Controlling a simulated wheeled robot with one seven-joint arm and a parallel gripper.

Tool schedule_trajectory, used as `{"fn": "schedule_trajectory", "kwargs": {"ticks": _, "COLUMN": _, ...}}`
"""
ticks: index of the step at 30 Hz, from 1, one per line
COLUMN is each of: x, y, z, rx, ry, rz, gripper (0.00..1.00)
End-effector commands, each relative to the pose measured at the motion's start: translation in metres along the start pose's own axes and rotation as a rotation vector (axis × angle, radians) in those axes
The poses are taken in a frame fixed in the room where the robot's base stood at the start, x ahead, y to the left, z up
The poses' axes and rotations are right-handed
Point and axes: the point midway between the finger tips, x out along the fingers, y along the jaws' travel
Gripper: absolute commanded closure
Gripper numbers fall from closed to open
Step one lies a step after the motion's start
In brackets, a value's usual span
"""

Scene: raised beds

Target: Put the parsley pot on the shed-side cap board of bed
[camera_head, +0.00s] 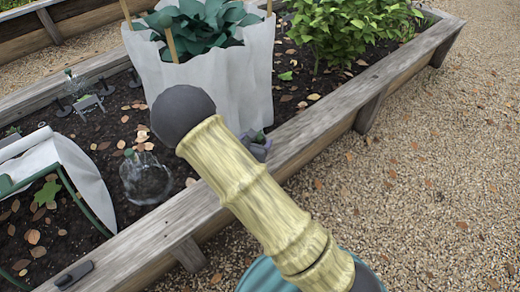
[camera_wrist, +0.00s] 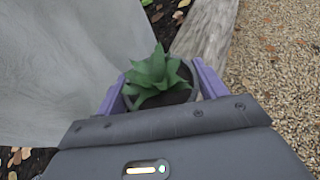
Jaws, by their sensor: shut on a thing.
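My gripper (camera_wrist: 160,88) is shut on a small dark pot (camera_wrist: 178,96) with pointed, fleshy green leaves, held between its two purple fingers. The leaves look more like a succulent than parsley. In the head view my arm hides most of the gripper; only bits of purple finger (camera_head: 258,150) and a green leaf tip show, close to the bed's right-hand cap board (camera_head: 335,100). That grey wooden board also shows beyond the pot in the wrist view (camera_wrist: 207,28). I cannot tell how high the pot is above it. No label tells which side is the shed side.
White fleece (camera_head: 225,95) around a leafy plant stands close left of the gripper. A glass cloche (camera_head: 145,180) and a fleece tunnel (camera_head: 85,175) stand on the soil. A dark object (camera_head: 74,275) lies on the near cap board. Gravel (camera_head: 430,160) is open at right.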

Motion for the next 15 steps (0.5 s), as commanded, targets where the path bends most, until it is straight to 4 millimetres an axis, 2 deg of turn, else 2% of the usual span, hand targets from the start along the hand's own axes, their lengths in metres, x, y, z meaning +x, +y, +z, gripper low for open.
{"fn": "schedule_trajectory", "kwargs": {"ticks": 10, "x": 0.002, "y": -0.001, "z": -0.003, "rx": 0.002, "ry": -0.002, "rz": -0.001, "gripper": 0.60}}
{"fn": "schedule_trajectory", "kwargs": {"ticks": 15, "x": 0.011, "y": -0.001, "z": -0.024, "rx": 0.000, "ry": -0.001, "rz": -0.002, "gripper": 0.60}}
